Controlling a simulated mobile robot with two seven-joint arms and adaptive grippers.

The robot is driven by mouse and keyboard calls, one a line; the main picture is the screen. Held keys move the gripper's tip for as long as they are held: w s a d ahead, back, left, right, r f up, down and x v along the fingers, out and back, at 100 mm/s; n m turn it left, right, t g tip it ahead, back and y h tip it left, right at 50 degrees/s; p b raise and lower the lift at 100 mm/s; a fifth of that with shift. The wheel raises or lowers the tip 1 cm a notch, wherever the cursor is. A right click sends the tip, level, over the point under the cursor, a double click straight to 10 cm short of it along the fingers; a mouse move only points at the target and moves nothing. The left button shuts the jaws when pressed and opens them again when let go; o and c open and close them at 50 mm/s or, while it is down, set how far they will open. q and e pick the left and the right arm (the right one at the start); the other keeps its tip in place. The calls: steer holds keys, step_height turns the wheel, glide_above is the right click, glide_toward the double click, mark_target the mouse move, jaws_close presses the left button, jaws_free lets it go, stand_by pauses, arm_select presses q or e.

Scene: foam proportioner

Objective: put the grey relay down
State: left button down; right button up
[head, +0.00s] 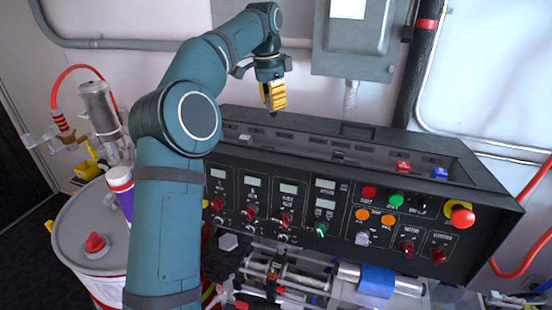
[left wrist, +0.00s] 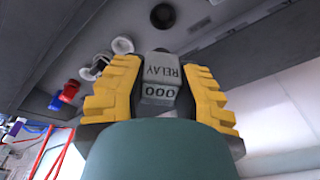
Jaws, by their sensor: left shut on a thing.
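My left gripper (head: 273,96) has yellow fingers and hangs above the top of the black control console (head: 340,225). In the left wrist view the gripper (left wrist: 160,85) is shut on the grey relay (left wrist: 160,78), which bears the label "RELAY" and "000". In the head view the relay is mostly hidden by the fingers; only a small dark tip shows below them. It looks apart from the console top. My right gripper is not in view.
The console's recessed top holds a red block (head: 402,167), a blue block (head: 439,173) and a small grey block (head: 245,138). A grey wall box (head: 355,40) is behind. A white drum (head: 92,235) with fittings stands at the left.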

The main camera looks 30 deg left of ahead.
mark_target(276, 115)
arm_select(q)
steer(key=f, duration=0.2)
steer(key=w+f+b, duration=0.1)
steer(key=f, duration=0.1)
steer(key=shift+w+d+f, duration=0.1)
steer(key=shift+w+f, duration=0.1)
steer(key=shift+f, duration=0.2)
steer(key=f, duration=0.3)
steer(key=f+b, duration=0.1)
steer(key=shift+s+f, duration=0.35)
steer(key=shift+w+f, duration=0.25)
steer(key=shift+f, duration=0.4)
steer(key=f, duration=0.2)
steer(key=shift+s+f, duration=0.2)
steer(key=shift+f, duration=0.2)
steer(key=shift+w+f, duration=0.1)
steer(key=shift+w, duration=0.05)
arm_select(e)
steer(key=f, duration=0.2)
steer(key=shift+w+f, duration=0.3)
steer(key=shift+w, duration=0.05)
arm_select(q)
steer(key=shift+f, duration=0.15)
steer(key=c, duration=0.8)
jaws_free()
steer(key=shift+f, duration=0.1)
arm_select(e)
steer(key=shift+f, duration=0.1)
